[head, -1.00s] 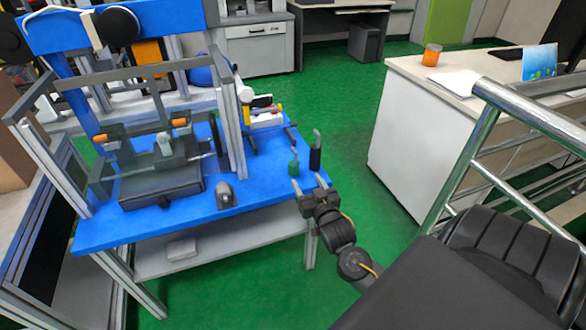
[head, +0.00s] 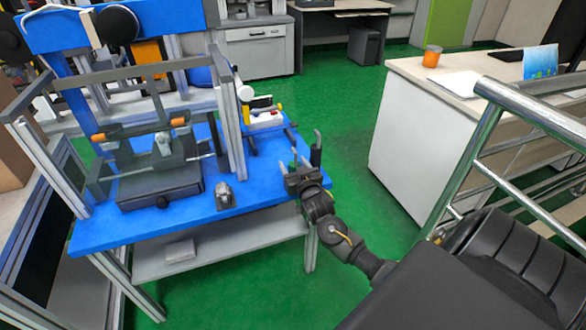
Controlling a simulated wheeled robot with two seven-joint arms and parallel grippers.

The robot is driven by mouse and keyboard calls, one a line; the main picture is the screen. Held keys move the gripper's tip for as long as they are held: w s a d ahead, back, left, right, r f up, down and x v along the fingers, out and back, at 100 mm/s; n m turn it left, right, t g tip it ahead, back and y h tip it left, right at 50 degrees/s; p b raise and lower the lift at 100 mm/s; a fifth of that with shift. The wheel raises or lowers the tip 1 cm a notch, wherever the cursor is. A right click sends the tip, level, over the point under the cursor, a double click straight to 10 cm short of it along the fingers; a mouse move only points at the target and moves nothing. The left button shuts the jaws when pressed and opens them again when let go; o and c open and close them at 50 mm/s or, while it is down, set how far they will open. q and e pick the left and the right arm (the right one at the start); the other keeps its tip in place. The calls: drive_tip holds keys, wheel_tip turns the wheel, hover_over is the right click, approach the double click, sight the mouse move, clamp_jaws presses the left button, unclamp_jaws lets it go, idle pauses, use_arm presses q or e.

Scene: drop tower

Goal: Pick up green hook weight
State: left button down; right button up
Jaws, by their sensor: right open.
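The green hook weight stands near the right edge of the blue table, now mostly hidden by my right gripper. Only its thin upright hook (head: 294,152) shows above the gripper. My right gripper (head: 294,166) is open, its two fingers pointing away from me, at the spot of the green weight. I cannot tell whether the fingers touch it or are around it. My left gripper is not in view.
The blue table (head: 255,185) carries a drop tower frame (head: 229,120) with a dark base (head: 160,188) at left. A small grey metal piece (head: 224,195) stands near the front edge. A red-and-white device (head: 263,120) lies behind the weights.

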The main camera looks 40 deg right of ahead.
sight(296, 160)
drive_tip(key=shift+w+d, duration=0.1)
drive_tip(key=shift+w, duration=0.05)
clamp_jaws()
idle(0.4)
drive_tip(key=shift+r, duration=0.2)
